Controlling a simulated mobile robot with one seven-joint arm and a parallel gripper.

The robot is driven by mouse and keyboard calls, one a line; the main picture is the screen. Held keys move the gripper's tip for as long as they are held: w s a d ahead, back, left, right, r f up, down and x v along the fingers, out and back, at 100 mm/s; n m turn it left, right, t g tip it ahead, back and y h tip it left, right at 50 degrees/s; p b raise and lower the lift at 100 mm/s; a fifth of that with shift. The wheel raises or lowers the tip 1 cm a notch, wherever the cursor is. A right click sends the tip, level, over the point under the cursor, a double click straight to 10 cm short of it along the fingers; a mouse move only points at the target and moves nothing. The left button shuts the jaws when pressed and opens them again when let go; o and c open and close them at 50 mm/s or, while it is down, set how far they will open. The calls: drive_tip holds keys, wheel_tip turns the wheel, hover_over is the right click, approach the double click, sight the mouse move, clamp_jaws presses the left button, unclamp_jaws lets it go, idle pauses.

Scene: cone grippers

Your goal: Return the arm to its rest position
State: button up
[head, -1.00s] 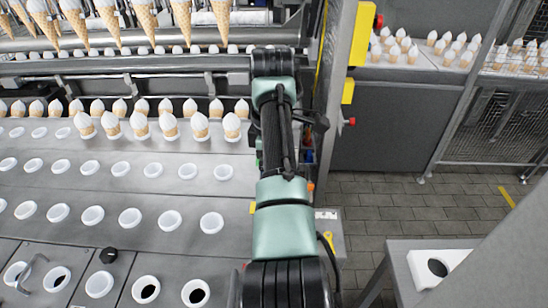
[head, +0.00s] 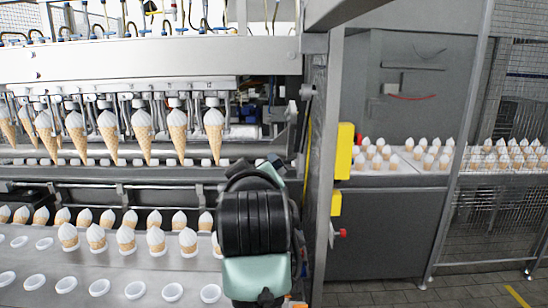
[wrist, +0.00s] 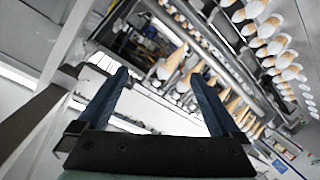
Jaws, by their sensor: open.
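In the head view my arm rises at the lower middle, beside the right end of the cone machine. My gripper is hidden behind the arm links there. In the wrist view my gripper (wrist: 165,85) shows two blue fingers spread wide apart. Nothing is between the fingers except the distant machine behind them. The gripper holds nothing.
Ice cream cones (head: 145,135) hang in a row on the machine. Shorter cones (head: 126,238) stand in a row on the metal plate (head: 60,265) left of my arm, near empty white holders (head: 100,288). A yellow-marked frame post (head: 345,150) stands close right of my arm.

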drive_tip(key=s+d+r+m+t+h, duration=0.1)
drive_tip(key=s+d+r+m+t, duration=0.3)
drive_tip(key=s+r, duration=1.8)
drive_tip(key=s+m+t, duration=0.2)
drive_tip(key=m+t, duration=0.1)
drive_tip(key=t, duration=0.5)
drive_tip(key=shift+s+m+h, duration=0.3)
drive_tip(key=shift+s+m, duration=0.1)
drive_tip(key=shift+r, duration=0.1)
